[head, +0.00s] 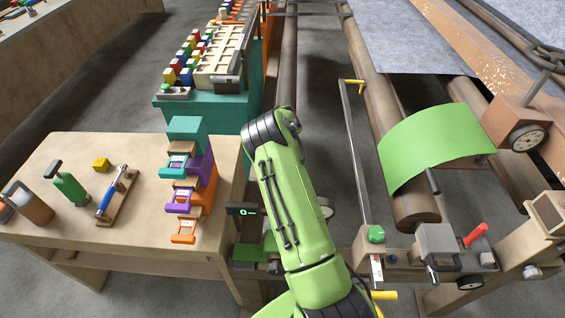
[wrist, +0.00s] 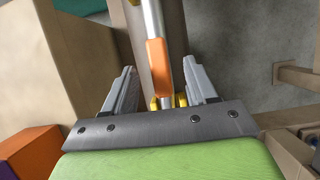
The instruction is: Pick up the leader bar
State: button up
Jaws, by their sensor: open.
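In the wrist view a silver bar with an orange sleeve, which looks like the leader bar (wrist: 158,70), runs from the top edge down between my fingers. My gripper (wrist: 159,84) is open, with one grey finger on each side of the sleeve and a gap on both sides. Small yellow parts (wrist: 181,100) show beside the bar's near end. In the head view my green arm hides the gripper. A thin grey bar with yellow ends (head: 352,150) stretches along the left of the right roller there; I cannot tell whether it is the same bar.
A wooden table (head: 135,228) with tools and a stack of coloured drawers (head: 190,165) stands left of my arm. A teal cabinet (head: 205,112) is behind it. To the right are a brown roller (head: 372,110), a green felt sheet (head: 435,140) and a grey clamp block (head: 437,245).

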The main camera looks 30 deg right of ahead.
jog(key=x, duration=0.3)
jog(key=shift+s+r, duration=0.1)
jog(key=shift+r, duration=0.05)
jog(key=shift+c, duration=0.8)
grip_shut()
